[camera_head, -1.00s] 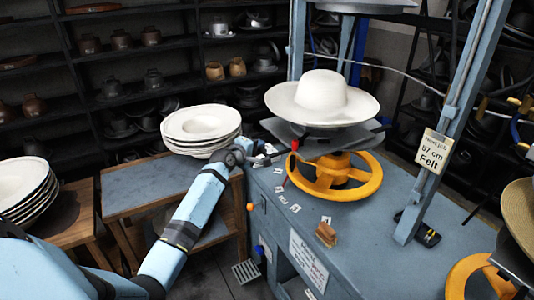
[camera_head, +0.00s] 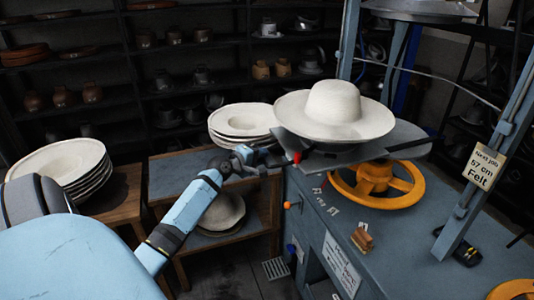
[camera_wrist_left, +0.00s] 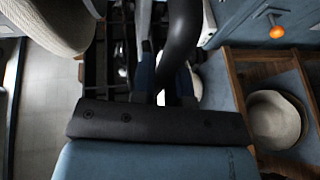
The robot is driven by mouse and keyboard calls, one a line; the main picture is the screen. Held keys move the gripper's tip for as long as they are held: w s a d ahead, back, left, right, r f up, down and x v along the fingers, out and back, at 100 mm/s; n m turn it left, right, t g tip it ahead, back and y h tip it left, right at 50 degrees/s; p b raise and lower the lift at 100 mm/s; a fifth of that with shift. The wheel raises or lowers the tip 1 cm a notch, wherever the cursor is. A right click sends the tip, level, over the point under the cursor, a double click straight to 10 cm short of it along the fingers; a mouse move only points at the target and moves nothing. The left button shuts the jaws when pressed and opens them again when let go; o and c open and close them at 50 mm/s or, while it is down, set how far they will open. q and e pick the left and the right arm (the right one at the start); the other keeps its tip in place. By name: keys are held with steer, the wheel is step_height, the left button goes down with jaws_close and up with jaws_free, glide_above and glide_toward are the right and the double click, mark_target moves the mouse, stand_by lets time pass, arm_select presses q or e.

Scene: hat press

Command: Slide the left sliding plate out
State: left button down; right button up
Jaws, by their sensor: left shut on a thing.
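The left sliding plate (camera_head: 405,137) is a flat grey plate with a white wide-brimmed hat (camera_head: 333,105) on it. It juts out to the left of the yellow handwheel (camera_head: 376,183), over the edge of the blue press table. A red part (camera_head: 297,157) shows at its near left end. My left gripper (camera_head: 276,158) is shut at this end, on what looks like the plate's handle; the fingers are small and partly hidden. In the left wrist view a curved black bar (camera_wrist_left: 184,35) runs in front of the gripper, and the hat brim (camera_wrist_left: 50,22) fills the upper left corner.
A stack of white hats (camera_head: 243,120) stands on a wooden side table close behind my gripper. Another stack (camera_head: 65,168) is at the left. A blue post (camera_head: 470,200) with a felt sign stands at the right. Dark shelves line the back.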

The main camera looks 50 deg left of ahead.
arm_select(q)
steer(key=shift+f, duration=0.1)
steer(key=c, duration=1.3)
jaws_free()
steer(key=shift+s, duration=0.15)
steer(key=shift+o, duration=0.8)
steer(key=shift+s+a, duration=0.1)
steer(key=s+r+b, duration=0.2)
steer(key=s, duration=1.1)
steer(key=shift+s+r, duration=0.35)
